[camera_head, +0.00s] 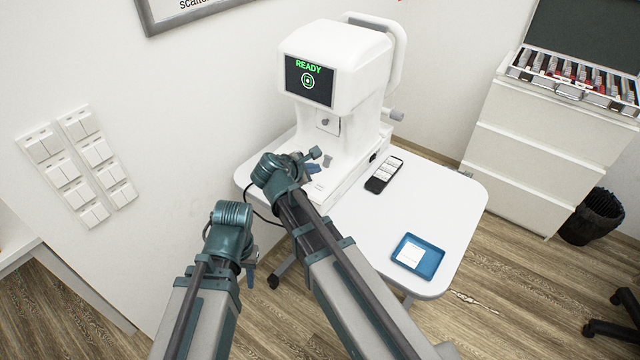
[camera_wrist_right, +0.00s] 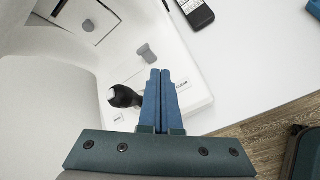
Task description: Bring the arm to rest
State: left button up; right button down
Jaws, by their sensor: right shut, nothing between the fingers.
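My right gripper (camera_head: 313,168) is over the base of the white eye-test machine (camera_head: 335,55) in the head view. In the right wrist view its two blue fingers (camera_wrist_right: 160,72) are together with nothing between them. A black joystick knob (camera_wrist_right: 122,97) is just left of the fingers there, and I cannot tell if they touch. My left gripper (camera_head: 250,277) hangs low beside the table's left side, pointing down; its fingers are too small to judge. The machine's screen (camera_head: 309,82) shows "READY" in green.
The white table (camera_head: 455,200) carries a black handheld device (camera_head: 384,175) and a blue tray (camera_head: 436,263) with a white paper. A drawer cabinet (camera_head: 530,140) with an open lens case (camera_head: 570,75) and a black bin (camera_head: 594,217) stand at the right. A wall with switches (camera_head: 85,165) is at left.

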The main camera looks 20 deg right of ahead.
dwell(0.6)
jog(key=s+a+f+m+g+y+p, duration=0.1)
jog(key=s+a+m+g+y, duration=0.1)
jog(key=s+a+m, duration=0.2)
jog(key=s+a+f+m+g+y+p, duration=0.1)
jog(key=s+a+f+m+g+y, duration=0.1)
jog(key=s, duration=0.9)
jog(key=s+a+f+m+g+y+p, duration=0.1)
jog(key=s+a+f+m+g+y, duration=0.1)
jog(key=s+a+m, duration=0.4)
jog(key=shift+s+m+g+y+p, duration=0.35)
jog(key=shift+s+m+g, duration=0.45)
jog(key=shift+s+m, duration=0.3)
jog(key=shift+s+d+f, duration=0.1)
